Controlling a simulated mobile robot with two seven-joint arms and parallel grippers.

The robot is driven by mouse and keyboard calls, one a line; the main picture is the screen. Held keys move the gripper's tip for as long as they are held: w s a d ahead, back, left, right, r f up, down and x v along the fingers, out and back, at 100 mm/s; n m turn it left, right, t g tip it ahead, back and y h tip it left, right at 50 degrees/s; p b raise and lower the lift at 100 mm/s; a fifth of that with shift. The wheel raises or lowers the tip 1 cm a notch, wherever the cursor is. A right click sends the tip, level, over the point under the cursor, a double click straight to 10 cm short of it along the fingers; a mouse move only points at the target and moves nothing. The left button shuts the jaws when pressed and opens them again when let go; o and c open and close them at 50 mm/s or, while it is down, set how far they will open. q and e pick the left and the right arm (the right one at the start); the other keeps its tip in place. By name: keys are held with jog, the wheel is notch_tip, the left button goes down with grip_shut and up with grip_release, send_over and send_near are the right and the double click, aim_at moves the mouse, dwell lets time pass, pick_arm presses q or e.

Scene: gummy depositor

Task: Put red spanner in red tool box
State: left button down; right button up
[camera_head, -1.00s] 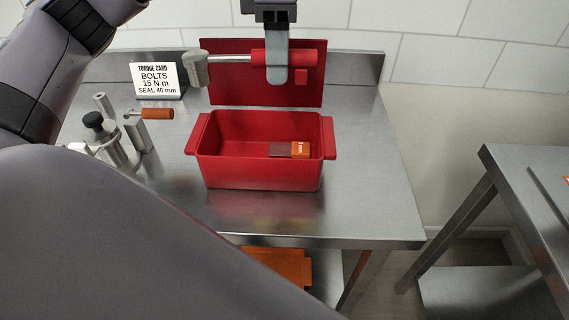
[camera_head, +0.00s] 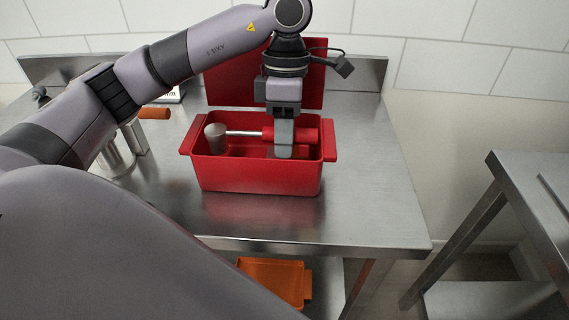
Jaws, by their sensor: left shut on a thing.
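The red spanner (camera_head: 246,134) has a red handle, a silver shaft and a grey head at its left end. My left gripper (camera_head: 284,150) is shut on its red handle and points straight down. The spanner lies level, inside the outline of the open red tool box (camera_head: 262,181). I cannot tell whether it touches the box floor. The box stands on the steel table with its red lid (camera_head: 225,92) upright behind it. My right gripper is not in view.
An orange-handled tool (camera_head: 154,113) and a metal fixture (camera_head: 135,138) stand left of the box, partly behind my left arm. An orange bin (camera_head: 272,276) is on the shelf below. Bare table (camera_head: 372,170) lies right of the box. Another steel table (camera_head: 525,190) stands at the far right.

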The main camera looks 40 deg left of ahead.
pick_arm(q)
jog(key=shift+f, duration=3)
jog(key=shift+f, duration=0.2)
jog(key=c, duration=1.1)
grip_release()
jog(key=shift+r, duration=0.1)
jog(key=r, duration=0.4)
jog(key=w+r, duration=0.1)
jog(key=r, duration=0.3)
jog(key=w+a+r+p, duration=0.1)
jog(key=r, duration=0.3)
